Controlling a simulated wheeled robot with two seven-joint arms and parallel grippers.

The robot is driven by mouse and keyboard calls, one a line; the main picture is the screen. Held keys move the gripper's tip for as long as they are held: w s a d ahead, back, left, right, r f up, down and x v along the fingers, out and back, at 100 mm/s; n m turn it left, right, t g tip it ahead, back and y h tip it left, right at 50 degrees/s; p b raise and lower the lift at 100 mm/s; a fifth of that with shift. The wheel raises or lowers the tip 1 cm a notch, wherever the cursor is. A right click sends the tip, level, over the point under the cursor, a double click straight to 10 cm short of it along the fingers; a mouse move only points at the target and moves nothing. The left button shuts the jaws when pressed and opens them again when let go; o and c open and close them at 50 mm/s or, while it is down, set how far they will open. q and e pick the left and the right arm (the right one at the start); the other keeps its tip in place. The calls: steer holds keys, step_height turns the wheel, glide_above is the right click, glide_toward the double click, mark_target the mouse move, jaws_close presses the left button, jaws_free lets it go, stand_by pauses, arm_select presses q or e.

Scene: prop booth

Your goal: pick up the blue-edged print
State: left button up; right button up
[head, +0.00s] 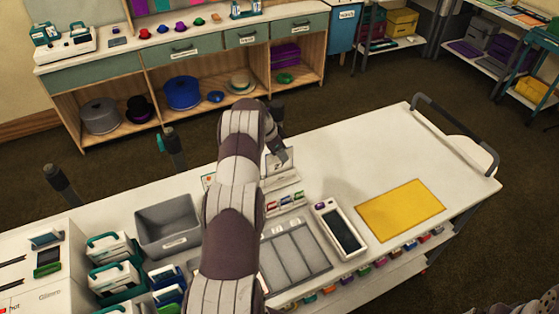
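My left arm reaches up across the middle of the head view and bends down at its far end. Its gripper (282,155) points down over a pale, low holder (281,176) on the white cart top. The fingers are small and dark, and I cannot tell whether they are open or shut or touch anything. No blue-edged print can be made out. A small white card with coloured marks (208,180) shows just left of my arm. My arm hides part of the cart top. My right gripper is not in view.
The white cart (335,150) carries a grey bin (168,226), a grey divided tray (296,256), a dark-screened device (341,228) and a yellow mat (401,209). Teal-handled boxes (115,277) crowd the left. The cart's far right is clear. A shelf unit (200,60) stands behind.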

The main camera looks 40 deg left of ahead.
arm_select(q)
steer(key=shift+x, duration=0.85)
steer(key=shift+a+f+b, duration=0.1)
steer(key=shift+f+b, duration=0.05)
steer(key=shift+b, duration=0.2)
steer(key=shift+b, duration=0.35)
jaws_close()
